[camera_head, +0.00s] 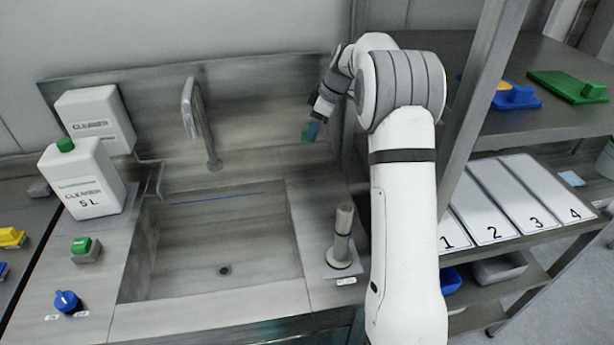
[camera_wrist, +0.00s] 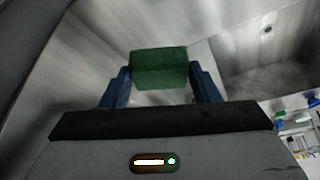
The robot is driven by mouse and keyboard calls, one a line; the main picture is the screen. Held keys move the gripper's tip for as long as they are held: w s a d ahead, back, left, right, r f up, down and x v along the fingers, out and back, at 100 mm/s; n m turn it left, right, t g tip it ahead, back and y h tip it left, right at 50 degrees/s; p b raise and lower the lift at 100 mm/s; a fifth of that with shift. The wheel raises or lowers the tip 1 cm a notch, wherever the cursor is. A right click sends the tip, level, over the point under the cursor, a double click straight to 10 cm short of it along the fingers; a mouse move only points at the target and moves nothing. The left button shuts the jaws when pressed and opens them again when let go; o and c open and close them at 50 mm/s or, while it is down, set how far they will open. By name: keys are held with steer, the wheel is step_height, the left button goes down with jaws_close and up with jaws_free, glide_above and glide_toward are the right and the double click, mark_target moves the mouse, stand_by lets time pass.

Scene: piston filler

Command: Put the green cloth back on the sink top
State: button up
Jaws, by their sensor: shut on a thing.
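The green cloth (camera_wrist: 160,68) is a small dark green block between the two blue fingers of my gripper (camera_wrist: 160,88) in the wrist view. My gripper is shut on it. The sink top (camera_head: 210,318) is grey metal around a sunken basin (camera_head: 225,245) with a drain. The cloth appears apart from the sink top. My arm hides part of the area right of the sink.
A tap (camera_head: 200,125) rises behind the basin. An upright grey cylinder (camera_head: 343,235) stands right of it. A cleaner bottle (camera_head: 85,180), a green-topped block (camera_head: 86,249) and a blue knob (camera_head: 67,301) are at left. A shelf with numbered plates (camera_head: 490,200) is at right.

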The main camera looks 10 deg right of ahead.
steer(key=shift+f, duration=0.2)
steer(key=shift+n, duration=0.3)
step_height(320, 180, down, 9)
steer(key=shift+f, duration=0.15)
steer(key=shift+f, duration=0.2)
steer(key=o, duration=1)
steer(key=shift+r, duration=0.1)
steer(key=shift+c, duration=0.2)
